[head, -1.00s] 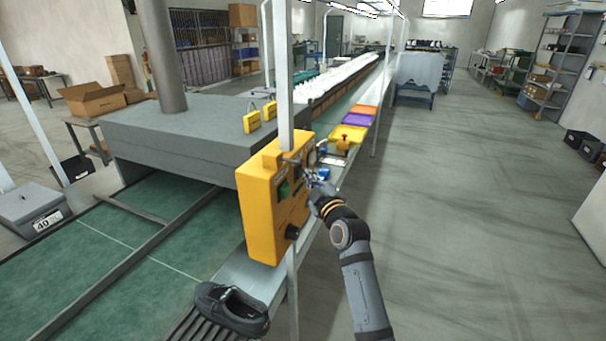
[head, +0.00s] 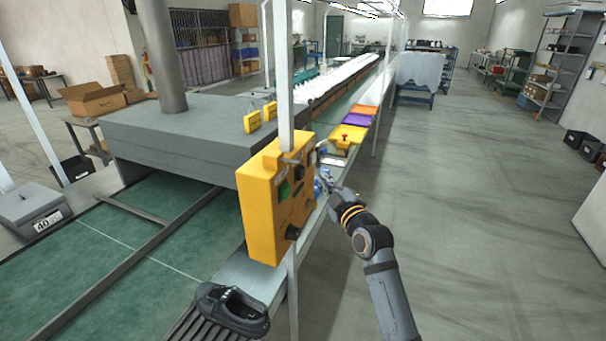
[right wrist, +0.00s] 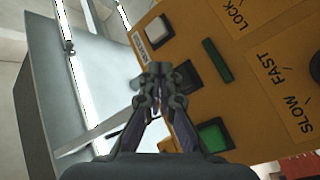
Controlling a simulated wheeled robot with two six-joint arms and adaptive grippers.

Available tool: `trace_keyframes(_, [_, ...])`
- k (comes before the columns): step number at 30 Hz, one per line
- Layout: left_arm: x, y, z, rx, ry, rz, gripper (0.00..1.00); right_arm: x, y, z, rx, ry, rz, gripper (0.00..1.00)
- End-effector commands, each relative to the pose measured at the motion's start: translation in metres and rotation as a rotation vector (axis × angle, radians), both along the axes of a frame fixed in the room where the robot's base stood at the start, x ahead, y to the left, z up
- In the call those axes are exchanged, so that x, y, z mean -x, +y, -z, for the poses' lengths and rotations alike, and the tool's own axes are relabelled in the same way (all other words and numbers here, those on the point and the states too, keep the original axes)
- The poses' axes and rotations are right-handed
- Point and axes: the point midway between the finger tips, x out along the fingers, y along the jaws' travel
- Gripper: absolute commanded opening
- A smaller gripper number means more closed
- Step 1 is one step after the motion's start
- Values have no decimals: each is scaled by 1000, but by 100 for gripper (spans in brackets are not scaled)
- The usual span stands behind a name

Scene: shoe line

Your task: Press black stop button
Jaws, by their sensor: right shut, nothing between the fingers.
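The yellow control box (head: 262,212) hangs on a white post beside the conveyor. In the right wrist view its face (right wrist: 270,130) carries a black square button (right wrist: 188,76), partly behind my fingers, and a green square button (right wrist: 215,135). The green button also shows in the head view (head: 284,190). My right gripper (head: 322,176) is shut and empty, just right of the box face. In the right wrist view its fingertips (right wrist: 158,72) overlap the box near the black button; I cannot tell whether they touch it. My left gripper is out of view.
A white square button (right wrist: 159,30) and a dark knob (right wrist: 315,67) also sit on the box face. A black shoe (head: 232,308) lies on the rollers below. Yellow, purple and orange trays (head: 357,118) line the conveyor behind.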

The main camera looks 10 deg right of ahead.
Motion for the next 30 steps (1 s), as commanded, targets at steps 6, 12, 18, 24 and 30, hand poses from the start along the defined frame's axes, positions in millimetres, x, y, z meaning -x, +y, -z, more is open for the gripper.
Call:
trace_keyframes(6, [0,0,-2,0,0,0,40,11,-17,0,2,0,1,0])
trace_keyframes(12, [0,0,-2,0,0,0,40,13,-19,0,0,-1,0,0])
trace_keyframes(18, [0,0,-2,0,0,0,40,13,-19,0,0,0,0,0])
trace_keyframes(24, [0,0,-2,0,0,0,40,12,-19,0,0,0,0,0])
trace_keyframes(30, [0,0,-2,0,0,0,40,8,-24,39,-30,73,15,0])
